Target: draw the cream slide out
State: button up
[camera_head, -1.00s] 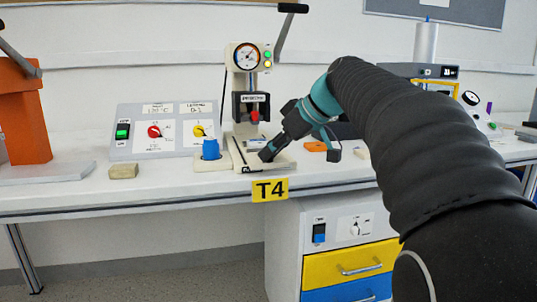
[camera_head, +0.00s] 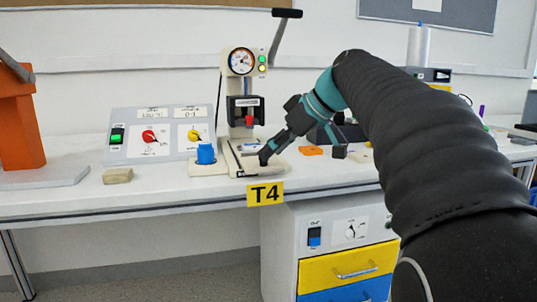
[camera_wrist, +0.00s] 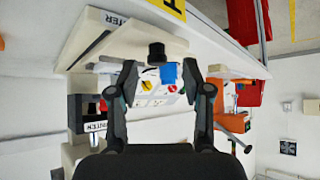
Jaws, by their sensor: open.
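The cream slide (camera_head: 273,170) lies low at the front of the cream printing press (camera_head: 240,95), on the bench above the T4 label. In the wrist view the slide (camera_wrist: 125,42) spans the upper middle, with a small black knob (camera_wrist: 157,50) standing out from it. My gripper (camera_head: 264,158) reaches down over the slide from the right. In the wrist view its two fingers (camera_wrist: 160,68) are spread, one on each side of the knob in the picture. I see no finger touching the knob. The gap between the fingers holds nothing gripped.
A blue knob (camera_head: 206,154) stands just left of the slide. A sloped control box (camera_head: 158,135) is further left, with a tan block (camera_head: 117,176) before it.

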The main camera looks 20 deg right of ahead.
jog(key=v, duration=0.9)
jog(key=shift+r, duration=0.2)
jog(key=shift+s+d, duration=0.1)
jog(key=d+f+m+h+p, duration=0.1)
jog(key=d+f+m+h, duration=0.3)
jog(key=f+m, duration=0.85)
jog(key=s+a+f+n+p, duration=0.1)
jog(key=s+a+f+p, duration=0.1)
jog(key=s, duration=0.5)
jog(key=s+a+f+n+h+p, duration=0.1)
jog(key=s+a+f+p, duration=0.1)
jog(key=s+a+f, duration=0.3)
jog(key=s+a+f+n+h+p, duration=0.1)
jog(key=s+a+f+p, duration=0.1)
jog(key=s+f, duration=0.5)
jog(key=shift+s+a+f+g, duration=0.15)
jog(key=shift+s+a+g, duration=0.25)
jog(key=shift+s+a, duration=0.55)
